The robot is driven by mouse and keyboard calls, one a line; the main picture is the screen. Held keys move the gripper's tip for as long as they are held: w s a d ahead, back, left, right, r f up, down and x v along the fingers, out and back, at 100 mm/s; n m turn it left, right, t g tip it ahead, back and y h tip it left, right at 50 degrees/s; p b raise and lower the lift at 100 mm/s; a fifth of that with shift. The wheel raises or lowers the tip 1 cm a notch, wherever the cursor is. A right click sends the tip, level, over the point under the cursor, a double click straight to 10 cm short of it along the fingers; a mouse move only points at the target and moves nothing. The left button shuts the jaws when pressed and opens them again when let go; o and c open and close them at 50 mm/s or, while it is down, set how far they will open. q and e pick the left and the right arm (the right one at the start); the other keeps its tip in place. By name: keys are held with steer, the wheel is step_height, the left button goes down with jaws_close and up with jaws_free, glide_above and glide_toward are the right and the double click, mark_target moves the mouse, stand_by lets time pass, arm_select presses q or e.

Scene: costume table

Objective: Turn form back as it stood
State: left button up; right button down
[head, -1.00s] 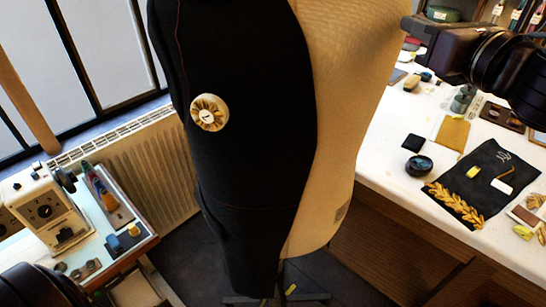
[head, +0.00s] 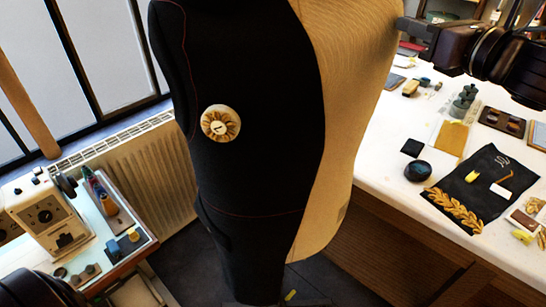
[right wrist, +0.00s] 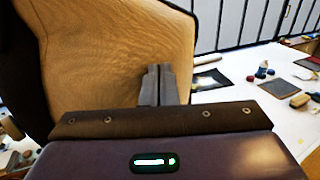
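The dress form (head: 355,110) stands in the middle of the head view, upright. Its left part is covered in black cloth (head: 265,90) with thin red seam lines, and its right part is bare beige. A round cream and gold rosette (head: 220,123) sits on the black cloth. My right gripper (head: 402,27) is at the form's upper right edge. In the right wrist view its two fingers (right wrist: 158,85) are together, in front of the beige side of the form (right wrist: 110,60); I cannot tell whether they touch it. My left gripper is not shown.
A white table (head: 385,185) on the right holds a dark cloth with gold leaf trim (head: 455,207), a round black pot (head: 417,170) and small tools. At left are a radiator (head: 150,165) and a side table with a cream machine (head: 45,215).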

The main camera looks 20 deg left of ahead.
steer(key=shift+w+a+f, duration=0.1)
steer(key=shift+w+a, duration=0.15)
steer(key=shift+w, duration=0.4)
steer(key=w, duration=0.1)
steer(key=w+a, duration=0.1)
steer(key=w, duration=0.1)
steer(key=shift+w+a+f+p, duration=0.1)
steer(key=shift+w+a+p, duration=0.15)
steer(key=shift+a+p, duration=0.1)
